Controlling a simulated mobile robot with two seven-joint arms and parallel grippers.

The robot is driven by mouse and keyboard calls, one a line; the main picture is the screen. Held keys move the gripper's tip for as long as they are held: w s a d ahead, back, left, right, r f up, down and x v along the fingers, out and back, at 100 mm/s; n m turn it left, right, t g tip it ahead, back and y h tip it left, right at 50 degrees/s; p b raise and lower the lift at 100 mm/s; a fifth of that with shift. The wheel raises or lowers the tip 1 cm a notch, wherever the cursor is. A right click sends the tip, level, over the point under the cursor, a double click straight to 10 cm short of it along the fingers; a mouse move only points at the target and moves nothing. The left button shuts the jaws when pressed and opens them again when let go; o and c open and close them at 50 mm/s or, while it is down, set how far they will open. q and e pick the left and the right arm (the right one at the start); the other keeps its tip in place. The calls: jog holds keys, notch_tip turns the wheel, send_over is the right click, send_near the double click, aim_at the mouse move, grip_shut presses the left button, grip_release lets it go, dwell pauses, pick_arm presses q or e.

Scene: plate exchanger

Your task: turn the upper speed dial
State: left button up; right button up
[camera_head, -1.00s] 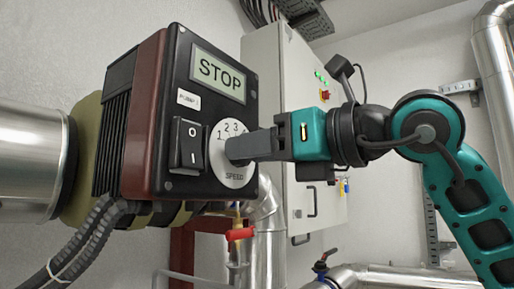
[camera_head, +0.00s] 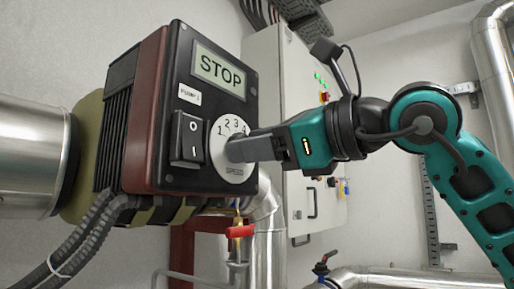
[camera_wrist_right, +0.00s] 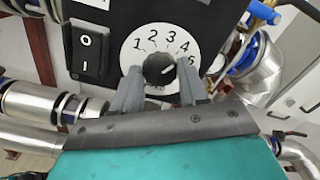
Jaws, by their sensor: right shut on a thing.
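The speed dial (camera_head: 230,158) is a white disc with numbers and the word SPEED, on the black front of the pump box (camera_head: 222,110). Its round dark knob (camera_wrist_right: 160,68) shows in the wrist view, with a small light mark towards its right side. My right gripper (camera_head: 240,149) reaches the dial from the right. In the wrist view its two fingers (camera_wrist_right: 160,76) lie on either side of the knob, and it is shut on it. In the head view the fingers hide the knob and part of the disc. My left gripper is not in view.
A black rocker switch (camera_head: 189,138) sits just left of the dial, under a display (camera_head: 219,73) reading STOP. Below are a red-handled valve (camera_head: 240,231) and metal pipes. A grey cabinet (camera_head: 290,130) stands behind.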

jog(key=shift+n+b, duration=0.3)
jog(key=shift+n, duration=2.9)
jog(key=o, duration=1.1)
jog(key=shift+c, duration=0.2)
jog(key=b+v, duration=0.2)
jog(key=v, duration=1.1)
